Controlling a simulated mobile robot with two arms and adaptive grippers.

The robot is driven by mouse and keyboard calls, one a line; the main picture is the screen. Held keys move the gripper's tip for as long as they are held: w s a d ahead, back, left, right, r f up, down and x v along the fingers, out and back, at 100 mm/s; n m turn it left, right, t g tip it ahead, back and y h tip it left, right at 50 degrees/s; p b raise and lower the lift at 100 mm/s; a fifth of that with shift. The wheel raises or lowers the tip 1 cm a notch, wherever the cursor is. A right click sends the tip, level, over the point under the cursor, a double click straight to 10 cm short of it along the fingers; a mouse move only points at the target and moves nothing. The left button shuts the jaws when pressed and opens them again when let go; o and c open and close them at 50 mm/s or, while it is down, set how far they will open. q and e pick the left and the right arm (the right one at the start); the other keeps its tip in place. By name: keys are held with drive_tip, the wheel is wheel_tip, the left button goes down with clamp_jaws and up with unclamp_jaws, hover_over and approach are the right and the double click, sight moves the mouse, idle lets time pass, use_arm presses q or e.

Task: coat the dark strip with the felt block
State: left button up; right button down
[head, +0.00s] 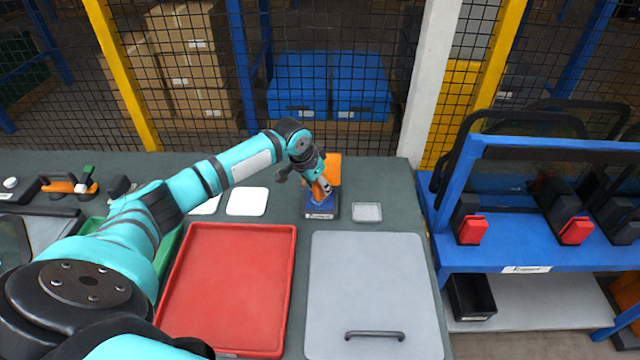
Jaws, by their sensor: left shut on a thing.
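My left gripper (319,187) reaches over the bench and points down at a small dark blue stand (322,211) with a white label. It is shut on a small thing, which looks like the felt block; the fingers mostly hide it. I cannot tell whether the block still touches the stand. An orange plate (333,168) stands upright just behind the fingers. I cannot make out the dark strip for sure; a dark-edged pane (14,243) lies at the far left, partly behind my arm. My right gripper is out of view.
A red tray (228,285) and a grey lid with a handle (372,280) lie in front. A small clear dish (367,212) and a white card (247,201) flank the stand. A blue rack (520,250) with dark-framed panes stands right; mesh fence runs behind.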

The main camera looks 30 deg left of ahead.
use_arm(q)
drive_tip(key=shift+s+f+p, duration=0.15)
drive_tip(key=shift+f+p, duration=0.05)
drive_tip(key=shift+p, duration=0.1)
idle(1.2)
wheel_tip(320, 180, up, 7)
drive_tip(key=p, duration=0.7)
drive_tip(key=shift+r+p, duration=0.15)
drive_tip(key=shift+p, duration=0.2)
idle(0.5)
